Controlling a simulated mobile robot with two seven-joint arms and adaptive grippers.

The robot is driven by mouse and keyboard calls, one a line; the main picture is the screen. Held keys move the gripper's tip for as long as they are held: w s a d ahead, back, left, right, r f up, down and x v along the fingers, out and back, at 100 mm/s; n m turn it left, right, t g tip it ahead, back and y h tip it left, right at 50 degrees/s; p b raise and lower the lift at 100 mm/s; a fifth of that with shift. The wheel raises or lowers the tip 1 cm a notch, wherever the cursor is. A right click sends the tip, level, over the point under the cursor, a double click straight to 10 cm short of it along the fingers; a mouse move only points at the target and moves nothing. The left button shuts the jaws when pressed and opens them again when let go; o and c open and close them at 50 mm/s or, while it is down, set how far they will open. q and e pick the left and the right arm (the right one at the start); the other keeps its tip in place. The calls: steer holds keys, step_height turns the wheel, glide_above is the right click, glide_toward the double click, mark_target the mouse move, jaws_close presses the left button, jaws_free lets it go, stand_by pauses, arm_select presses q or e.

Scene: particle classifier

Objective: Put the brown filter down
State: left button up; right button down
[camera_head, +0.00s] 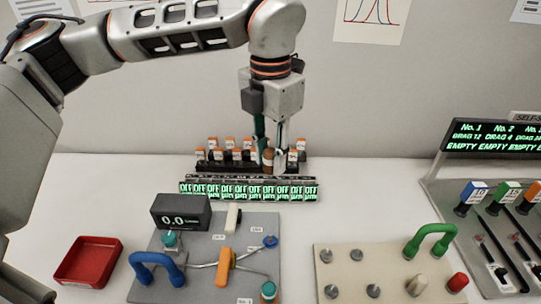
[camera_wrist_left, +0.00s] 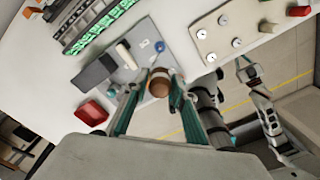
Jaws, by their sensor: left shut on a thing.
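My left gripper (camera_head: 269,150) hangs pointing down at the rear of the table, in front of the wall. It is shut on the brown filter (camera_head: 267,161), a small brown cylinder between its green-lined fingers. In the left wrist view the brown filter (camera_wrist_left: 159,88) shows round end on between the fingertips. Behind and beside the gripper is a black rack (camera_head: 215,167) with several orange-and-white labels. I cannot tell whether the filter touches the rack. In the left wrist view, part of my right arm (camera_wrist_left: 262,105) shows at the right; its gripper is too small to judge.
A row of green OFF displays (camera_head: 250,191) stands before the rack. Nearer are a grey panel (camera_head: 205,285) with a 0.0 display (camera_head: 181,214), a red tray (camera_head: 64,275) and a beige board (camera_head: 335,258) with pegs. A lever station (camera_head: 440,195) is at right.

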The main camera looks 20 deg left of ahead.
arm_select(q)
steer(key=shift+r+p, duration=0.7)
steer(key=shift+r, duration=0.55)
steer(key=shift+f, duration=0.1)
